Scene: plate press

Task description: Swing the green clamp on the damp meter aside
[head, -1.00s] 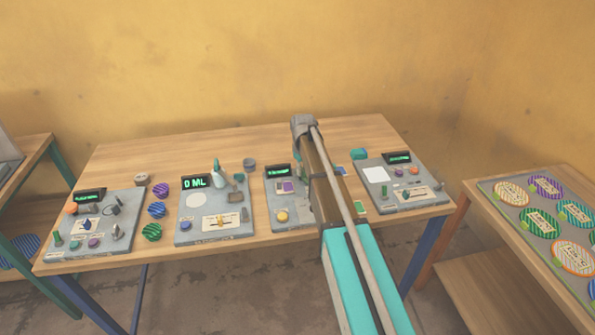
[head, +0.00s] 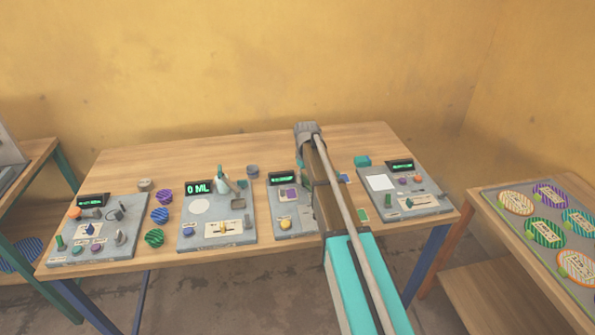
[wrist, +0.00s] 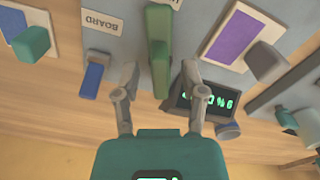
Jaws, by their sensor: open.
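In the wrist view my gripper (wrist: 159,78) is open, with one grey finger on either side of a long green bar, which looks like the green clamp (wrist: 158,38). The bar lies between the fingers; I cannot tell whether either finger touches it. It sits on a grey panel (wrist: 205,12), beside a dark display (wrist: 205,102) with green characters too small to read surely. In the head view the third panel (head: 285,222) from the left is partly covered by my arm, which hides my fingers and the green bar.
Near the bar in the wrist view are a blue lever (wrist: 93,78), a "BOARD" label (wrist: 102,22), a purple plate (wrist: 230,38) and a grey block (wrist: 266,62). Other panels stand left (head: 190,242) and right (head: 408,210) on the table. Striped discs lie on a side table.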

